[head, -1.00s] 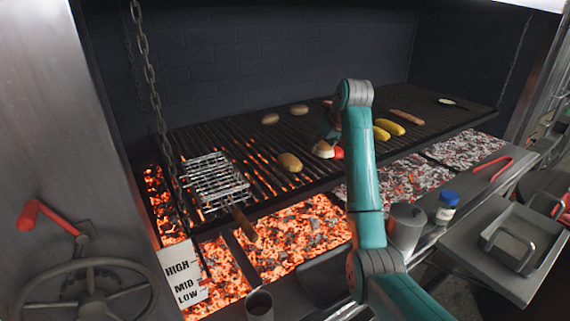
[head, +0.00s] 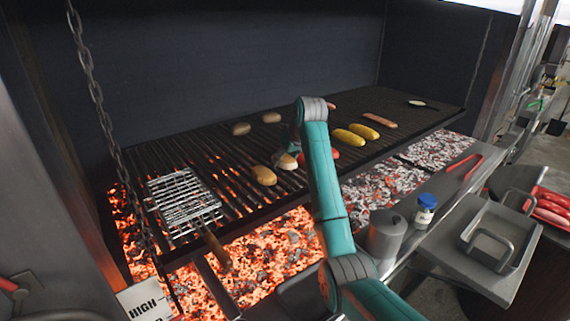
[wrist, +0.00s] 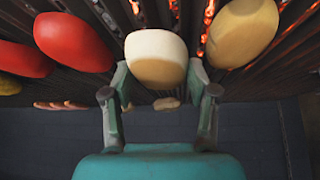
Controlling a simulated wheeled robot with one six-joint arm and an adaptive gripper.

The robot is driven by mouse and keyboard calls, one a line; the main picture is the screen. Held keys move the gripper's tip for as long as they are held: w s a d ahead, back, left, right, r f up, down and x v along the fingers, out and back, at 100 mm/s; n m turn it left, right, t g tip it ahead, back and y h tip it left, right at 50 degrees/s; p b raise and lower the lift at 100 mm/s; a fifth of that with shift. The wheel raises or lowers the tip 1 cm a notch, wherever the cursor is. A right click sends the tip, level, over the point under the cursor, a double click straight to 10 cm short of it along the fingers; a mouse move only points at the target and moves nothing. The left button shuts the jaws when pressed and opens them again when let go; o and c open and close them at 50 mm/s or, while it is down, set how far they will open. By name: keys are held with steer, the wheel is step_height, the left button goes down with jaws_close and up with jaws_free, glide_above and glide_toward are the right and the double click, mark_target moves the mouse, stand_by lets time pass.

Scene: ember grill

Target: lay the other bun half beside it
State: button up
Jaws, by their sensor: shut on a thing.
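One bun half (head: 264,175) lies on the grill grate, pale tan and rounded; in the wrist view it (wrist: 243,33) is at the upper right. My gripper (wrist: 157,75) is shut on the other bun half (wrist: 155,58), whose pale face is up in the wrist view. In the head view this held half (head: 285,160) is just right of and behind the first, with a small gap. I cannot tell whether it touches the grate. My arm partly hides the gripper in the head view.
Red round pieces (wrist: 73,42) lie on the other side of the held half. Yellow cobs (head: 349,137) and a sausage (head: 380,121) lie further right. Two brownish pieces (head: 241,129) lie behind. A wire basket (head: 183,203) is at the left; bare grate lies between it and the buns.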

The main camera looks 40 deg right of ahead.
steer(key=shift+f, duration=1.1)
steer(key=shift+f, duration=0.15)
steer(key=o, duration=0.7)
